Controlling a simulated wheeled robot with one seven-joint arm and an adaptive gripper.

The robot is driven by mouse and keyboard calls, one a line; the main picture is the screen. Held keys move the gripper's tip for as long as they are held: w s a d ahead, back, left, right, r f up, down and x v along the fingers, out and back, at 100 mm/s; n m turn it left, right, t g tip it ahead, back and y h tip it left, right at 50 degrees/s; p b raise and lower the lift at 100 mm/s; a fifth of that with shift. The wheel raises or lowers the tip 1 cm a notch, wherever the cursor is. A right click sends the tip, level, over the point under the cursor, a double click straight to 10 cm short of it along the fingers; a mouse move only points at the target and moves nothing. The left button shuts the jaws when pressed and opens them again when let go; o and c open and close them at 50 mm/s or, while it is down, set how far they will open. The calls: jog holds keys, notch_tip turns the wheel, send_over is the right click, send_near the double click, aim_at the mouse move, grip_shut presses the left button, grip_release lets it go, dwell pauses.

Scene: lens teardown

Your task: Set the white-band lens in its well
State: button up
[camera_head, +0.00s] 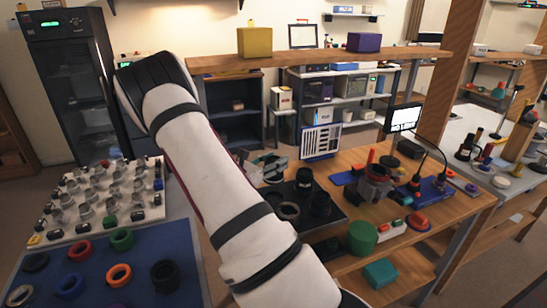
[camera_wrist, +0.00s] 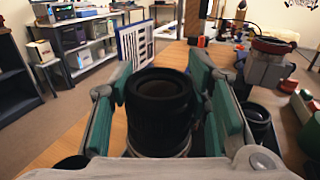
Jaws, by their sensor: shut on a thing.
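My gripper (camera_wrist: 160,85) is shut on a black, ribbed, cylindrical lens (camera_wrist: 160,100), which stands upright between its green finger pads. A pale ring shows low on this lens, but I cannot tell if it is the white band. In the head view my gripper (camera_head: 270,167) is partly hidden behind my arm, at the left end of the black tray (camera_head: 337,222). Black lenses (camera_head: 319,204) and an open ring (camera_head: 289,211) are on this tray. Another black lens (camera_wrist: 257,118) stands right of my gripper in the wrist view. I cannot make out which well is empty.
A wooden bench (camera_head: 345,160) carries a red-and-grey device (camera_head: 376,185), a green cylinder (camera_head: 362,238) and a white slotted panel (camera_head: 320,142). A blue mat (camera_head: 100,262) with coloured rings and a white board (camera_head: 82,222) with several knobs lie left. A shelf (camera_head: 310,58) runs above the bench.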

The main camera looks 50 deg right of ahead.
aim_at(273, 183)
jog(key=shift+f+b, duration=2.05)
jog(key=shift+f, duration=1.3)
jog(key=shift+s+f+b, duration=0.1)
jog(key=shift+f+b, duration=0.25)
jog(key=shift+f, duration=0.25)
jog(key=shift+a+f, duration=0.1)
jog(key=shift+f, duration=0.45)
jog(key=o, duration=1.5)
jog(key=shift+f, duration=0.1)
jog(key=shift+r, duration=0.2)
